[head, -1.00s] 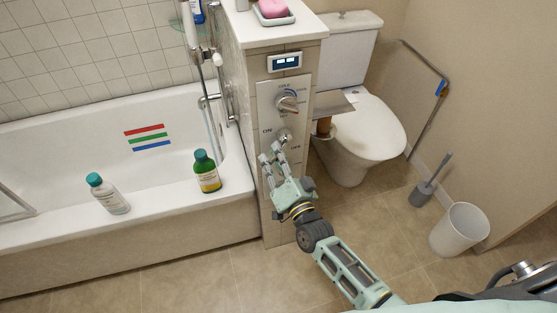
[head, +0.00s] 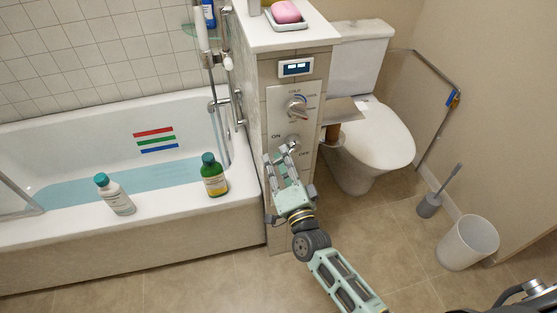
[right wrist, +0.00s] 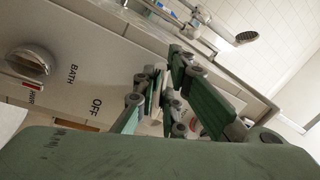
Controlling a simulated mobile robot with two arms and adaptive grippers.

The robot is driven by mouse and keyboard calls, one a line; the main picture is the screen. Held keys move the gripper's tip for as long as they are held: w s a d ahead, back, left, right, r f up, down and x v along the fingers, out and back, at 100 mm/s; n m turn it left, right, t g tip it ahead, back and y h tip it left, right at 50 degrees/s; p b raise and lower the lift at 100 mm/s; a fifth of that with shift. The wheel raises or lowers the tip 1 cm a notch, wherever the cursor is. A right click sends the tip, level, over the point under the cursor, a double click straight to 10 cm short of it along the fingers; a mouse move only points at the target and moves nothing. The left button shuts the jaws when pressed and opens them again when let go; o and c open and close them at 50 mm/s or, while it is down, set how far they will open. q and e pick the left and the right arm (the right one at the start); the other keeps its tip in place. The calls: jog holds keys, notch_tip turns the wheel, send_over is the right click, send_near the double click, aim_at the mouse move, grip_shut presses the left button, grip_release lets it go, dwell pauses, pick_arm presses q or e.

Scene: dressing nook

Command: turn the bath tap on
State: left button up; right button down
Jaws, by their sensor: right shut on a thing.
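In the right wrist view the fingers (right wrist: 168,95) close beside the word "OFF" and hide most of the knob. The bathtub (head: 90,235) holds a layer of blue water (head: 85,185). My left gripper is not in view.
A white bottle (head: 116,196) and a green bottle (head: 213,177) stand on the tub's front rim. A soap dish (head: 286,22) sits on the half wall. The toilet (head: 370,145), brush (head: 432,203) and bin (head: 467,243) stand right. Floor in front is open.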

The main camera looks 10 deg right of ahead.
jog(key=shift+f, duration=0.15)
jog(key=c, duration=1.8)
grip_release()
jog(key=v, duration=1.2)
